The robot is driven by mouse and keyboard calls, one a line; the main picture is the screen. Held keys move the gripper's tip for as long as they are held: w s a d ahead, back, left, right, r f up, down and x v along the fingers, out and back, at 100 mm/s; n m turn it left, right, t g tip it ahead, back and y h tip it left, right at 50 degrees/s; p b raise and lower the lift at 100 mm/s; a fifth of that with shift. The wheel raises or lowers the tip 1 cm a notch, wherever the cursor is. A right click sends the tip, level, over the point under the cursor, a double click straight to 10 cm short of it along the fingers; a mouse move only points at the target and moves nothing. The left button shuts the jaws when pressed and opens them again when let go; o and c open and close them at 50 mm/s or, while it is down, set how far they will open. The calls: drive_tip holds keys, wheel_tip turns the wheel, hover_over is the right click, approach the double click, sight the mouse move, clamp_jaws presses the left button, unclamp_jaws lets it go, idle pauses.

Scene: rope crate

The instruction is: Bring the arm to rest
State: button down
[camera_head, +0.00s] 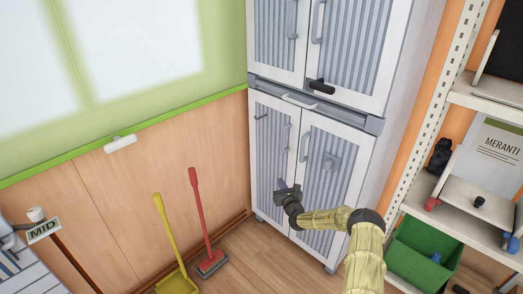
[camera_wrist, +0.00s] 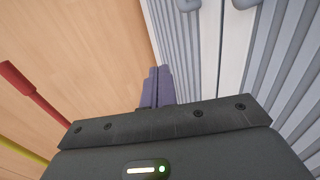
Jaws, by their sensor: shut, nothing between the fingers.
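My gripper (camera_head: 283,185) is in front of the lower left door of a tall white cabinet (camera_head: 376,124). Its two purple-grey fingers are together and empty, and they also show in the wrist view (camera_wrist: 157,87). My arm reaches from the bottom of the head view, bent at an elbow, towards the cabinet. Whether the fingertips touch the cabinet door (camera_head: 269,145) cannot be told. The lower doors look shut.
A red broom (camera_head: 198,205) and a yellow dustpan (camera_head: 162,220) stand left of the cabinet by the wood-panelled wall. A shelf rack (camera_head: 470,225) with a green crate (camera_head: 420,253) stands close on the right. Some wooden floor (camera_head: 262,262) is clear in front of the cabinet.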

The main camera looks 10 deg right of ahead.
drive_tip(key=s+a+r+n+g+y, duration=0.2)
drive_tip(key=a+r+n+y, duration=0.3)
drive_tip(key=a, duration=0.3)
drive_tip(key=s+a+r+n+g+y, duration=0.2)
drive_tip(key=a+r+n+y, duration=0.3)
drive_tip(key=a, duration=0.3)
drive_tip(key=s+a+r+n+g+y, duration=0.1)
drive_tip(key=s+a+r+n+g, duration=0.1)
drive_tip(key=s+a+n+g, duration=0.9)
drive_tip(key=s+d+r+n+h, duration=0.3)
drive_tip(key=s+d+n+h, duration=0.15)
drive_tip(key=s, duration=0.55)
drive_tip(key=s+d+r+n+h, duration=0.3)
drive_tip(key=s+d+n, duration=0.2)
drive_tip(key=s, duration=0.5)
drive_tip(key=s+d+r+n+h, duration=0.4)
drive_tip(key=s+d+n, duration=0.1)
drive_tip(key=s, duration=0.5)
wheel_tip(320, 180, up, 14)
drive_tip(key=p, duration=1.3)
drive_tip(key=shift+d+f+p, duration=0.2)
drive_tip(key=shift+d+p, duration=0.05)
drive_tip(key=shift+p, duration=0.15)
